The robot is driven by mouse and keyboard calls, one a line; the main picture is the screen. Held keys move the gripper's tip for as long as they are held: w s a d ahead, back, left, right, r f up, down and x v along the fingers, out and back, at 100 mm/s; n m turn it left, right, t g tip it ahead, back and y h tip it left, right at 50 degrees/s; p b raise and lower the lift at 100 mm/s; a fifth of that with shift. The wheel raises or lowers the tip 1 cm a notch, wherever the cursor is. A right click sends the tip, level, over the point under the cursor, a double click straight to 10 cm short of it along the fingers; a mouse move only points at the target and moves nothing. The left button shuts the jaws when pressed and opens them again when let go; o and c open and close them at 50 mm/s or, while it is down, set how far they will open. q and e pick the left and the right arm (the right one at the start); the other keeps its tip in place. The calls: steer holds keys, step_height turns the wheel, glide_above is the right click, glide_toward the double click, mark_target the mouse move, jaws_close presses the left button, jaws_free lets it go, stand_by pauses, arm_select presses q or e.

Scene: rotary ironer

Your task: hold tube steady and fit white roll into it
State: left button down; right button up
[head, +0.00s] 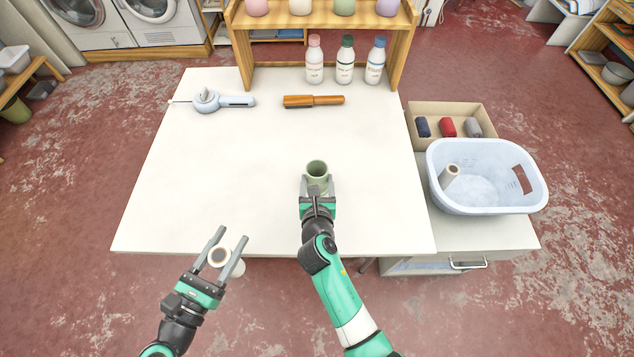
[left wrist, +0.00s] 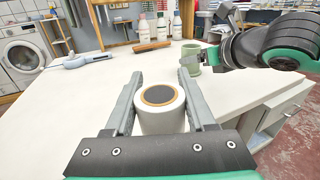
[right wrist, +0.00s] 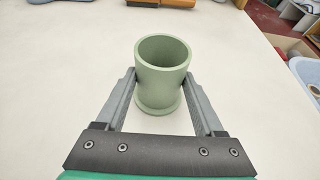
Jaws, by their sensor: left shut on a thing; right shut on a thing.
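The green tube (head: 316,169) stands upright on the white table, its open mouth facing up. My right gripper (head: 317,190) is shut on it; the right wrist view shows the tube (right wrist: 163,75) between the two fingers, its inside empty as far as I can see. The white roll (head: 238,267) has a tan ring around a dark core at its end. My left gripper (head: 226,252) is shut on the roll, in front of the table's front edge and to the left of the tube. The roll (left wrist: 162,122) also shows between the fingers in the left wrist view. Roll and tube are well apart.
The white table (head: 250,150) is mostly clear. A wood-handled tool (head: 313,101) and a pale blue device (head: 208,101) lie at the back. Bottles (head: 345,62) stand near the shelf. A blue basket (head: 486,190) and a box of rolls (head: 452,112) are on the right.

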arm_select(q)
steer(key=w+d+r+m+g+h, duration=0.1)
steer(key=w+d+r+m+h, duration=0.2)
steer(key=w, duration=0.4)
steer(key=w+d+r+g+h, duration=0.1)
steer(key=w+d+r, duration=0.3)
steer(key=w+d, duration=0.3)
steer(key=w+d+r+m+g+h, duration=0.35)
steer(key=w+d+r, duration=0.45)
steer(key=d+r, duration=0.35)
step_height(320, 180, down, 10)
steer(key=shift+a+r, duration=0.2)
steer(key=shift+a, duration=0.2)
steer(key=shift+w+f+n, duration=0.1)
steer(key=shift+f+n, duration=0.1)
steer(key=shift+n, duration=0.05)
steer(key=shift+f, duration=0.35)
steer(key=shift+c, duration=1.2)
jaws_free()
steer(key=shift+r, duration=0.1)
